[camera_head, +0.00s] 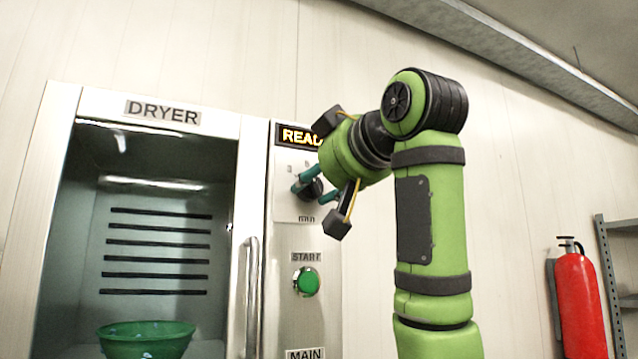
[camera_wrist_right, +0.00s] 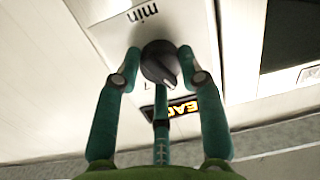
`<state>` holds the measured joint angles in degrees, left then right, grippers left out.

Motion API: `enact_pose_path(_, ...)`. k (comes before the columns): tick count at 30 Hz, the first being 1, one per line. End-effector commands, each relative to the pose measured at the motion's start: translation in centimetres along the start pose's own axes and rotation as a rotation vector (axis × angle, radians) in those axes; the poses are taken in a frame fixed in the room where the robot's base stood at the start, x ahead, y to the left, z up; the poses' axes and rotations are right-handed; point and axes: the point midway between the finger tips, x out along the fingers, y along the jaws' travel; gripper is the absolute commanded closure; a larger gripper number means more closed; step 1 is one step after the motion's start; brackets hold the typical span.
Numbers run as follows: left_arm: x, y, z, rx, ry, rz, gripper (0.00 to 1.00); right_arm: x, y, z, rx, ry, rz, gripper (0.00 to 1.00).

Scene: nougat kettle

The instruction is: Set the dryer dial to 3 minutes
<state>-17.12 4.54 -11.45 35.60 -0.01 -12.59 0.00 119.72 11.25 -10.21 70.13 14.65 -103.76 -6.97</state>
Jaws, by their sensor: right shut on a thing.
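The dryer (camera_head: 160,115) is a steel cabinet with a glass door at the left of the head view. Its dial is a dark round knob (camera_head: 312,189) on the control panel, under a lit display (camera_head: 297,136) that is partly hidden by my arm. My right gripper (camera_head: 315,191) is at the dial, its teal fingers on either side of the knob and shut on it. In the right wrist view the dial (camera_wrist_right: 159,64) sits between the fingertips, with a "min" label beside it. The dial's setting is mostly hidden. My left gripper is not in view.
A green START button (camera_head: 306,281) is below the dial, with a MAIN label (camera_head: 305,354) lower down. The door handle (camera_head: 251,295) stands left of the panel. A green bowl (camera_head: 146,339) is inside the dryer. A red fire extinguisher (camera_head: 580,305) and shelf (camera_head: 618,270) are at the right.

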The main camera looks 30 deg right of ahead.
Motion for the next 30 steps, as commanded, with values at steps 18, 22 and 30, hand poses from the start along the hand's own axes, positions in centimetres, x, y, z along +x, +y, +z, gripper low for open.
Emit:
enact_pose_path(18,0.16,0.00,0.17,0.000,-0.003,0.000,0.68,0.46,-0.13,0.71,-0.356,-0.050,0.025,0.93)
enact_pose_path(22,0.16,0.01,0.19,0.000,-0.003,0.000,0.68,0.45,-0.11,0.70,-0.376,-0.051,0.027,0.93)
enact_pose_path(30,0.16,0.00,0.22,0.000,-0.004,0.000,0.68,0.45,-0.10,0.70,-0.385,-0.052,0.028,0.93)
